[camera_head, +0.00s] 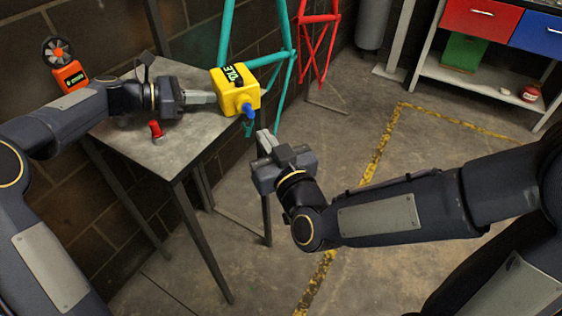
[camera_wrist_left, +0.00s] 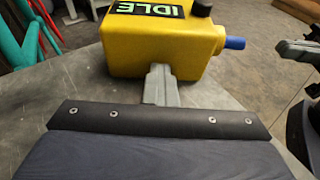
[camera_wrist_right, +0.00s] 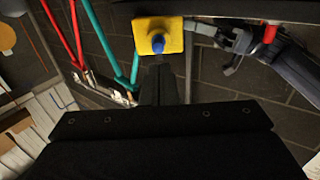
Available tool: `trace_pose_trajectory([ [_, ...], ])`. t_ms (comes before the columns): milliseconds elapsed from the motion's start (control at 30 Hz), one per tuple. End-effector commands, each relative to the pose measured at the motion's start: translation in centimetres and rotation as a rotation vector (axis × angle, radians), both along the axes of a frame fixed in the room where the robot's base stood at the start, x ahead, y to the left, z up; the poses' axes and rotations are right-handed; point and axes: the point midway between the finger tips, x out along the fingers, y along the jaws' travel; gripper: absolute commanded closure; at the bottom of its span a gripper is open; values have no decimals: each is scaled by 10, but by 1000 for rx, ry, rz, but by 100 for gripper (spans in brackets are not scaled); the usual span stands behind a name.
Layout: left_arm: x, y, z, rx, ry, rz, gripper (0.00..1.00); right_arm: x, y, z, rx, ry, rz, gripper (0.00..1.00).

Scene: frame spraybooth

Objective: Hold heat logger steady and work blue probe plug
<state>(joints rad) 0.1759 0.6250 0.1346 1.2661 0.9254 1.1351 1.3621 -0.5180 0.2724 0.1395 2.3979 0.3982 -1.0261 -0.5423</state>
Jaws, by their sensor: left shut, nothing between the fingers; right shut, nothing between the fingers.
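The heat logger (camera_head: 236,92) is a yellow box with a dark label reading IDLE. It stands at the right edge of the grey table and also shows in the left wrist view (camera_wrist_left: 165,45). The blue probe plug (camera_head: 249,110) sticks out of its side facing my right gripper; the right wrist view shows it end-on (camera_wrist_right: 158,43). My left gripper (camera_head: 211,97) is shut, its fingertips at the logger's side; whether they touch cannot be told. My right gripper (camera_head: 263,136) is shut and empty, apart from the plug, below and right of it.
Teal (camera_head: 226,35) and red (camera_head: 318,40) frames stand behind. A shelf unit (camera_head: 475,80) is at the right. The floor between is clear.

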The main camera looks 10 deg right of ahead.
Motion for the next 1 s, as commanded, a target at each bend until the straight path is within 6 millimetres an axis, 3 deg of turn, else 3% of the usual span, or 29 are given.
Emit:
trace_pose_trajectory([
  [100, 0, 0, 0, 0, 0, 0, 100, 18, 4, -3, -3, 0, -2, 100],
  [500, 0, 0, 0, 0, 0, 0, 100, 51, 15, -2, -3, -2, -2, 100],
  [1000, 0, 0, 0, 0, 0, 0, 100, 55, 16, -2, -4, -1, -1, 100],
])
